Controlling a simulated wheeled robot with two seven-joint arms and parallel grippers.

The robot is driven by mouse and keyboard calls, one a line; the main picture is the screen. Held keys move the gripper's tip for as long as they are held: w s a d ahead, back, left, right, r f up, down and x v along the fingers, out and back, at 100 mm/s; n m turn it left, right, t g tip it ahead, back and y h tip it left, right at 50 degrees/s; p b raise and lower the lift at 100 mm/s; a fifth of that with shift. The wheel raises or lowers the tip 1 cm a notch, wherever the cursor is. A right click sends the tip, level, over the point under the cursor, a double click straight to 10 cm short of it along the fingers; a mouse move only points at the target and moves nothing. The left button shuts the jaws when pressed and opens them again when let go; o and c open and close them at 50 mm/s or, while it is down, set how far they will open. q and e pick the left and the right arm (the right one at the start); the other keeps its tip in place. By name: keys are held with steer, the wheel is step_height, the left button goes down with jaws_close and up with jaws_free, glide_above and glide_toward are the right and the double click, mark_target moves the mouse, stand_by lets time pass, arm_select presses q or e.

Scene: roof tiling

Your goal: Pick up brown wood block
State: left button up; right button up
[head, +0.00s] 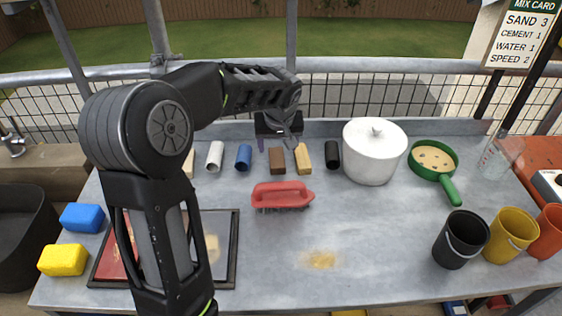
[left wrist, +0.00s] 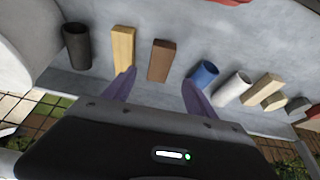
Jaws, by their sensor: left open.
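The brown wood block (head: 277,161) stands at the back of the grey table, between a blue cylinder (head: 243,158) and a tan wood block (head: 303,158). My left gripper (head: 279,142) is open above and just behind the block. In the left wrist view the brown block (left wrist: 160,60) lies between and beyond the two purple fingertips (left wrist: 157,80), apart from both. The left fingertip there overlaps the lower end of the tan block (left wrist: 122,48). My right gripper is in neither view.
A white cylinder (head: 215,156) and a black cylinder (head: 332,155) share the row. A white lidded pot (head: 374,152) stands to its right. A red brush (head: 282,196) lies in front. A wire fence runs behind the table. The front middle is mostly clear, with a sandy patch (head: 321,259).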

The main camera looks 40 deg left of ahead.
mark_target(277, 158)
arm_select(q)
steer(key=shift+s+r, duration=0.1)
steer(key=shift+s, duration=0.05)
steer(key=shift+x, duration=1.35)
steer(key=p+x, duration=0.1)
steer(key=x, duration=0.4)
steer(key=shift+a, duration=0.1)
steer(key=shift+f+b, duration=0.3)
stand_by(0.4)
jaws_close()
stand_by(0.7)
